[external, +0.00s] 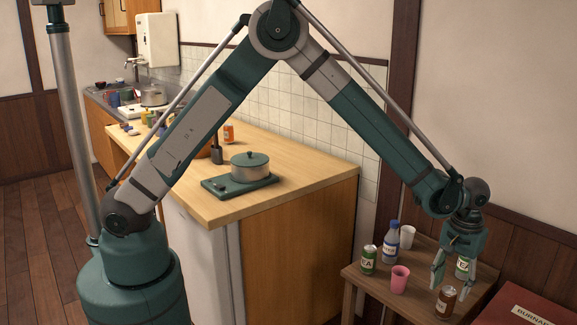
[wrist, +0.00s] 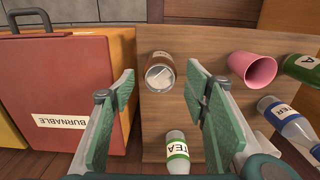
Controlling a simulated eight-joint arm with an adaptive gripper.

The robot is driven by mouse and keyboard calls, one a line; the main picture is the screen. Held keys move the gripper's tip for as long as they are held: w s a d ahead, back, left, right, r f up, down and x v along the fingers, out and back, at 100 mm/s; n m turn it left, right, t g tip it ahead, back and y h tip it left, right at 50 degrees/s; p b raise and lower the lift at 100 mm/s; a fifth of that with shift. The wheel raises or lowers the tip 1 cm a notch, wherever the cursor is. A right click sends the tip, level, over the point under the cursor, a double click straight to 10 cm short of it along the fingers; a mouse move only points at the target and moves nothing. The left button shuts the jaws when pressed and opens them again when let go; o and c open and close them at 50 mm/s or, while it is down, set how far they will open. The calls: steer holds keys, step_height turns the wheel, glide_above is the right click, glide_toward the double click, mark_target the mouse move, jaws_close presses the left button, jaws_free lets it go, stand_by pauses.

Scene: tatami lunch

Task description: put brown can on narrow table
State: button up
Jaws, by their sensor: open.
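The brown can (external: 446,303) stands upright on the small wooden table (external: 369,283), near its front right edge. In the wrist view the can (wrist: 159,74) shows from above, with its pale top towards me, near the table's edge. My gripper (external: 451,283) is open and empty, pointing down just above the can. In the wrist view my fingers (wrist: 160,85) are spread wide, with the can in line with the gap between them. I cannot tell whether the fingertips reach down beside the can.
A red "BURNABLE" bin (wrist: 66,90) stands beside the table. A counter holds a pot (external: 250,168).

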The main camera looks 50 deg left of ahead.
step_height(320, 180, up, 8)
steer(key=shift+f+p, duration=0.2)
steer(key=shift+p, duration=0.45)
stand_by(0.3)
steer(key=s+a+r+t, duration=0.1)
steer(key=s+a+r, duration=0.1)
steer(key=a+r, duration=0.75)
steer(key=s+a+r+t+h, duration=0.15)
steer(key=a+r, duration=0.45)
steer(key=a, duration=0.7)
steer(key=s+a+r+t, duration=0.1)
steer(key=s+a+r, duration=0.1)
steer(key=a+r, duration=0.75)
steer(key=s+a+f+t+y, duration=0.1)
steer(key=s+a+t, duration=0.2)
steer(key=s+a, duration=1.9)
steer(key=a, duration=0.3)
steer(key=shift+s+f+t, duration=0.25)
steer(key=shift+s+t, duration=0.05)
steer(key=shift+t, duration=0.05)
